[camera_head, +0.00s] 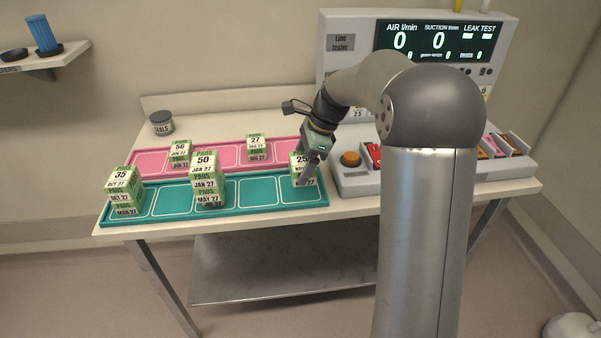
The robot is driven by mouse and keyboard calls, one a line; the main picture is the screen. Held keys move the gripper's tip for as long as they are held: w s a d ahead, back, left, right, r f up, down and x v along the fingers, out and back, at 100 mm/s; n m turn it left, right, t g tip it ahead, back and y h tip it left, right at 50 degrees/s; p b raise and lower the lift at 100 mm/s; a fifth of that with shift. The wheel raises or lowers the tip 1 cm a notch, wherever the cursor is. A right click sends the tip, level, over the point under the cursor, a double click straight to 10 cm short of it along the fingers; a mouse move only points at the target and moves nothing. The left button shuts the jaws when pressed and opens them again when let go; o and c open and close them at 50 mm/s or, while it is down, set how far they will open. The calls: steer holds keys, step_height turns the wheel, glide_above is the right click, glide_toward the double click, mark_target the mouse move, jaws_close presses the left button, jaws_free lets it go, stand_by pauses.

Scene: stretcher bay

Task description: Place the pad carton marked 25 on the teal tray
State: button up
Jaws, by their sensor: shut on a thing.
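The pad carton marked 25 (301,160) is a white and green box at the right end of the teal tray (256,209). My gripper (307,172) is shut on it from above and partly covers its front. The carton appears to be over the rightmost compartment; whether its base touches the tray I cannot tell. The teal tray also bears a carton marked 35 (122,186) in its left compartment and a carton marked 50 (205,168) near its middle, which looks stacked on another carton.
A pink tray (218,156) behind bears cartons marked 56 (180,149) and 27 (256,143). The line tester (344,73) and an orange knob (350,159) are close on the right.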

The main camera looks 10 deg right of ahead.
mark_target(299, 167)
steer(key=w+f, duration=0.3)
steer(key=f, duration=0.1)
steer(key=shift+w+p, duration=0.2)
steer(key=shift+p, duration=0.1)
steer(key=shift+f, duration=1.55)
steer(key=shift+f, duration=0.2)
steer(key=o, duration=1.1)
steer(key=shift+r, duration=0.15)
